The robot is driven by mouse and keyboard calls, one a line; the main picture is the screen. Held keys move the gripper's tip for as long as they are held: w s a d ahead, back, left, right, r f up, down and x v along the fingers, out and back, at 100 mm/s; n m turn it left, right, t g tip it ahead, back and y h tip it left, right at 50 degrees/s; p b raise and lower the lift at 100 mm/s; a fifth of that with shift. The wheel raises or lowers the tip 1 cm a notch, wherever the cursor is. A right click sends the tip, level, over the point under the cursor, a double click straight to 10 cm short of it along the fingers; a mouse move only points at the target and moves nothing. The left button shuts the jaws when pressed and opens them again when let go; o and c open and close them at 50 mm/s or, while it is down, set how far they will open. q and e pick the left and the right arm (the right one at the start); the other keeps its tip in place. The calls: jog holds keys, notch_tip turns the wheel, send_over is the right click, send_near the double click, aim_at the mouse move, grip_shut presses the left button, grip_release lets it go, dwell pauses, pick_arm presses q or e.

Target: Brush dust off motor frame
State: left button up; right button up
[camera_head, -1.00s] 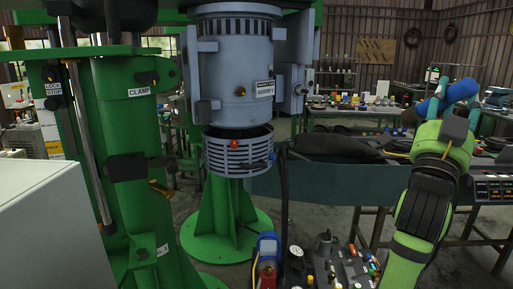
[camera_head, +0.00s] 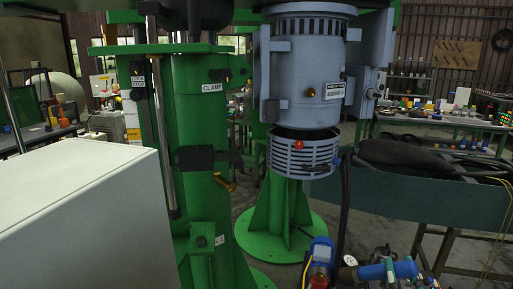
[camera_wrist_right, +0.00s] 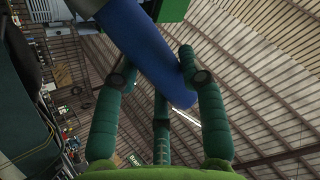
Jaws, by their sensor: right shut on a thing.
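The motor frame (camera_head: 308,88) is a blue-grey upright cylinder with a finned top, in the middle right of the head view. A slotted grey ring (camera_head: 303,158) with a red knob sits just below it, with a dark gap between. My right gripper (camera_head: 400,268) is low at the bottom right, apart from and below the motor frame. It is shut on a thick blue handle (camera_head: 374,272). In the right wrist view the handle (camera_wrist_right: 148,50) lies between the green fingers (camera_wrist_right: 156,68). I cannot tell whether it bears bristles. My left gripper is out of view.
A green clamp column (camera_head: 203,130) stands left of the motor frame. A large pale box (camera_head: 85,215) fills the lower left. A blue and red device (camera_head: 319,262) is at the bottom centre. A bench (camera_head: 425,185) runs behind on the right, with a dark hose before it.

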jog(key=s+a+f+n+g+y, duration=0.1)
jog(key=s+a+f+n+y, duration=0.35)
jog(key=s+f+y, duration=0.45)
jog(key=w+a+m+t+h, duration=0.1)
jog(key=a+m+h, duration=0.3)
jog(key=h, duration=0.5)
jog(key=shift+w+a+f, duration=0.25)
jog(key=shift+w+a, duration=0.3)
jog(key=shift+a, duration=0.6)
